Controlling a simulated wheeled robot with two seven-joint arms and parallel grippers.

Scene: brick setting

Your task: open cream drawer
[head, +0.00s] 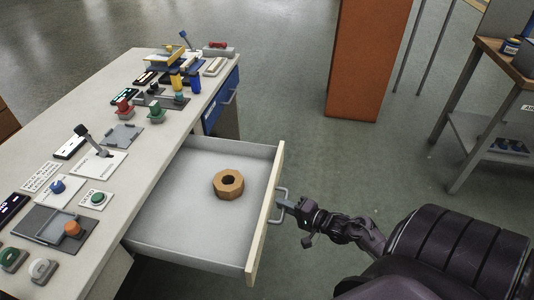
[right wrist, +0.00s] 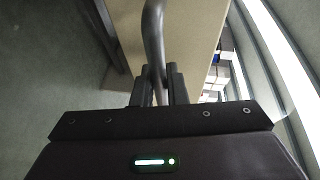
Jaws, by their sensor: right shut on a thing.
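The cream drawer (head: 265,215) stands pulled well out from the workbench in the head view. Its pale grey inside shows, with a brown octagonal ring (head: 228,184) lying on its floor. A metal bar handle (head: 281,204) sits on its front. My right gripper (head: 286,203) is at the handle. In the right wrist view the fingers (right wrist: 159,85) are shut around the handle bar (right wrist: 153,35), with the cream front (right wrist: 190,40) behind it. My left gripper is not in view.
The workbench top (head: 150,160) carries buttons, levers and small devices. A blue drawer (head: 221,101) is shut farther along the bench. An orange cabinet (head: 362,60) stands at the back, and a shelved table (head: 480,110) at the right. The floor between them is clear.

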